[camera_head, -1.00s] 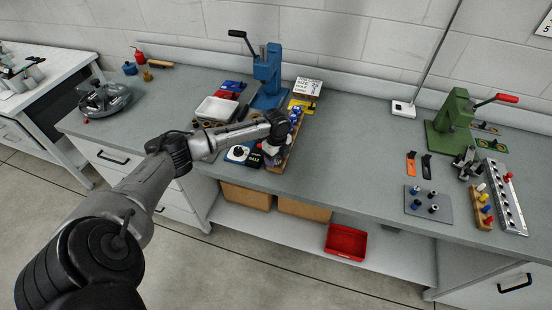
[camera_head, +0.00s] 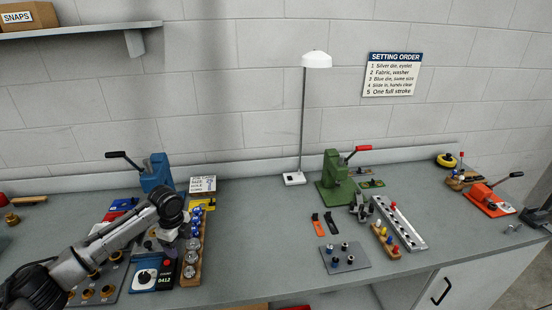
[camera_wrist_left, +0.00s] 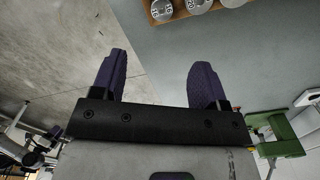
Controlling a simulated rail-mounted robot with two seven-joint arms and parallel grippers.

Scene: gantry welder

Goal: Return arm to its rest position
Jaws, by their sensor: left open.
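My left arm (camera_head: 95,256) comes in from the lower left of the head view and reaches over the bench. My left gripper (camera_head: 172,240) is at its end, beside a wooden rack of silver and blue dies (camera_head: 192,255). The arm partly hides the gripper there. In the left wrist view my left gripper (camera_wrist_left: 158,78) shows two dark purple fingers spread apart with nothing between them. The bench edge and floor show beyond them, and round silver dies on wood (camera_wrist_left: 180,8) lie at the top.
A blue press (camera_head: 157,175) stands behind my left arm. A green press (camera_head: 336,178), a white lamp (camera_head: 316,60), a grey plate with posts (camera_head: 345,258) and a silver rail (camera_head: 400,222) are farther right. An orange press (camera_head: 489,200) is at the right end. Bare bench top lies between the racks.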

